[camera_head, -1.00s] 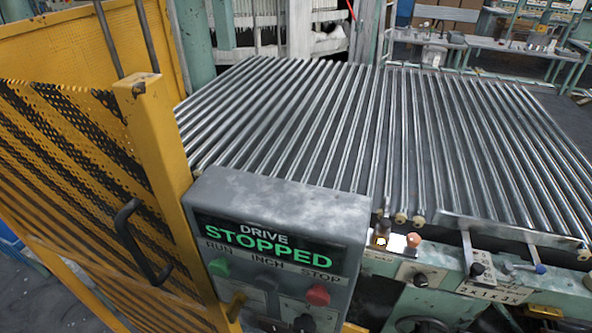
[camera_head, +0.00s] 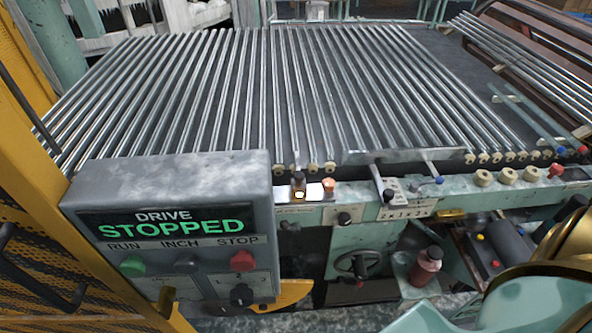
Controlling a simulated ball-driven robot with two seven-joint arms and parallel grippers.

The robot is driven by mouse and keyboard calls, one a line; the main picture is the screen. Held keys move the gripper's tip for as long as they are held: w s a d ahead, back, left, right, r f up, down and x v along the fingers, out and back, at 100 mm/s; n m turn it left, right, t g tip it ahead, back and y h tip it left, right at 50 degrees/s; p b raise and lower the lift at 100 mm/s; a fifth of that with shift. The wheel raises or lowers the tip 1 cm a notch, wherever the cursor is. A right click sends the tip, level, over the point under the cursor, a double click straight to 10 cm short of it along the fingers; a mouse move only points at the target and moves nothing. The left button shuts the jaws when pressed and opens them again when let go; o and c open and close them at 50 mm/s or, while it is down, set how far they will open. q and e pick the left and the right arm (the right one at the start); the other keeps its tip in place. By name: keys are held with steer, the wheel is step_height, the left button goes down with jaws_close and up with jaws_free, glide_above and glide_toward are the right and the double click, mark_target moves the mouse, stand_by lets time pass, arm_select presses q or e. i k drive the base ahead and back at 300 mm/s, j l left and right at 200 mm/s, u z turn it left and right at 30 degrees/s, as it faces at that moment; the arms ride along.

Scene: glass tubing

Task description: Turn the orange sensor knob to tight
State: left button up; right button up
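A small orange knob (camera_head: 329,184) sits on the front rail of the roller table. It is just right of a small lit sensor (camera_head: 299,190) with a dark top and a bright glow at its base. The knob is too small to read its setting or any mark. Part of my own arm, teal and gold, shows at the bottom right. Neither of my grippers shows in the view.
A grey control box (camera_head: 175,186) reading "DRIVE STOPPED" stands in front at the left, beside a yellow guard. Below the rail are a black knob (camera_head: 344,218), a handwheel (camera_head: 357,263) and a red bottle (camera_head: 425,267). Glass tubes (camera_head: 225,95) cover the table.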

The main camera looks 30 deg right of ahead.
mark_target(328, 184)
steer(key=z, duration=1.25)
steer(key=i+l, duration=0.15)
steer(key=l, duration=0.2)
